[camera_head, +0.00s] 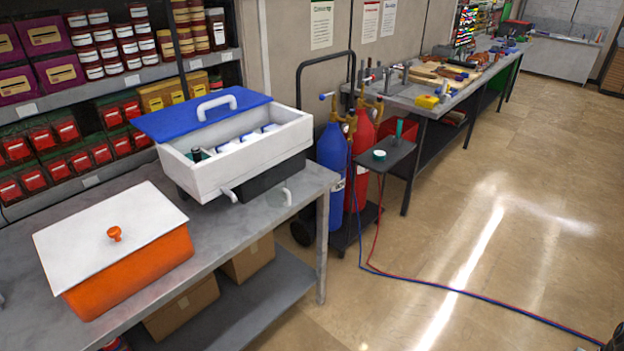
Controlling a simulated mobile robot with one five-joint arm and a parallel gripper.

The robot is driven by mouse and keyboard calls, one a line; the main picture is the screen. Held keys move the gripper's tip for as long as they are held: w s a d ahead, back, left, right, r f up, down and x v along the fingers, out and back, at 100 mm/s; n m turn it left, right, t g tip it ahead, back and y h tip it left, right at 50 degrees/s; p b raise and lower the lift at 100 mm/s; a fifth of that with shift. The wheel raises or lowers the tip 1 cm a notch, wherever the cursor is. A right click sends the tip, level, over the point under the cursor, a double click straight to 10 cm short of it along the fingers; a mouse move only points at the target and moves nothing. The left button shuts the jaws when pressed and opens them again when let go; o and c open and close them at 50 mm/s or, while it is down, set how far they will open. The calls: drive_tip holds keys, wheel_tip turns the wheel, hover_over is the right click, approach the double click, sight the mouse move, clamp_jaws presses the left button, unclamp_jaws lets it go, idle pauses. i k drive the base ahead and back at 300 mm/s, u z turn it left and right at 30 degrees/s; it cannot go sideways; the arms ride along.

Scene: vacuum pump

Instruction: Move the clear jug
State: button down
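A small, see-through round thing, which looks like the clear jug (275,199), stands on the grey metal table near its right end. A pale curved handle shows on its right side. It is faint against the tabletop, so its rim and contents are hard to make out. It is just right of the white cooler box (250,150) and close to the table's front right edge. My gripper is not in view.
An orange box with a white lid (110,240) sits on the grey table (235,235), left of the cooler. The cooler's blue lid (203,115) is open. Blue (331,165) and red gas cylinders stand on a cart beyond the table. The floor (480,220) at right is clear except for hoses.

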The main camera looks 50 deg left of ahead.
sight(278, 196)
drive_tip(key=u, duration=0.05)
drive_tip(key=i, duration=2.5)
drive_tip(key=u, duration=4.45)
drive_tip(key=i, duration=1.05)
drive_tip(key=z, duration=0.1)
